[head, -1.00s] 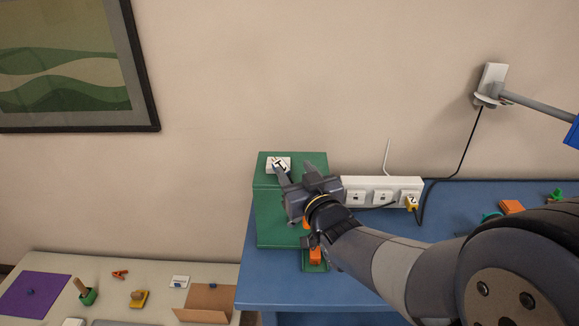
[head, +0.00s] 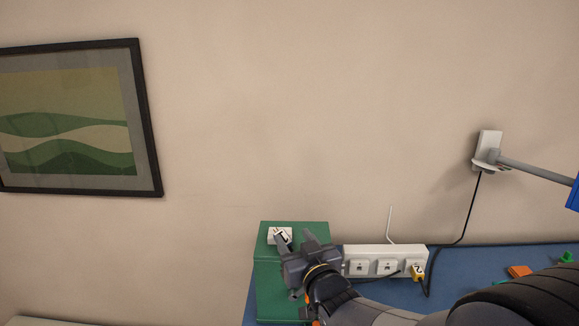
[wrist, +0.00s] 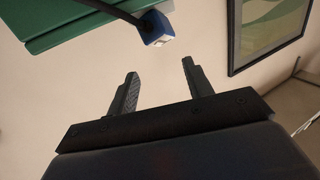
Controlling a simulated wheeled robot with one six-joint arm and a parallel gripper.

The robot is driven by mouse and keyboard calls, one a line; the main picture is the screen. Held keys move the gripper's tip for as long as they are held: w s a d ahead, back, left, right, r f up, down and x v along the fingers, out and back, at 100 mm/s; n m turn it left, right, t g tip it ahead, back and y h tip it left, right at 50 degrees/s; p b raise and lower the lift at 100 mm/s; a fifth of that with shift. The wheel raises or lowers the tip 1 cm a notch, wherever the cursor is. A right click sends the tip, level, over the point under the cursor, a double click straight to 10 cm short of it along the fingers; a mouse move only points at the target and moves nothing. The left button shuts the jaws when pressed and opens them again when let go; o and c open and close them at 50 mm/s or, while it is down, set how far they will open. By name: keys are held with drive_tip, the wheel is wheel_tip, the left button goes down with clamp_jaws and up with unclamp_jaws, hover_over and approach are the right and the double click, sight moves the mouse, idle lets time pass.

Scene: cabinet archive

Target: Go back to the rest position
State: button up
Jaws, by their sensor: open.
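My gripper (head: 296,241) is at the green cabinet (head: 270,275) on the left end of the blue table, its fingers over the cabinet's top in the head view. In the wrist view my gripper (wrist: 160,70) has its two fingers spread, with nothing between them. A small white piece with a dark mark (head: 279,235) shows at the cabinet's top, partly hidden by a finger. My arm hides part of the cabinet's front.
A white power strip (head: 352,266) lies right of my gripper, with a yellow plug (head: 417,272) in it. A blue block on a dark cord (wrist: 157,28) shows beyond my fingers in the wrist view. An orange block (head: 519,271) lies at the right.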

drive_tip(key=x, duration=0.6)
drive_tip(key=p+x, duration=0.1)
drive_tip(key=x, duration=0.1)
drive_tip(key=shift+w+a+f, duration=0.2)
drive_tip(key=shift+w+f, duration=0.15)
drive_tip(key=shift+r+p, duration=0.2)
drive_tip(key=shift+p, duration=0.1)
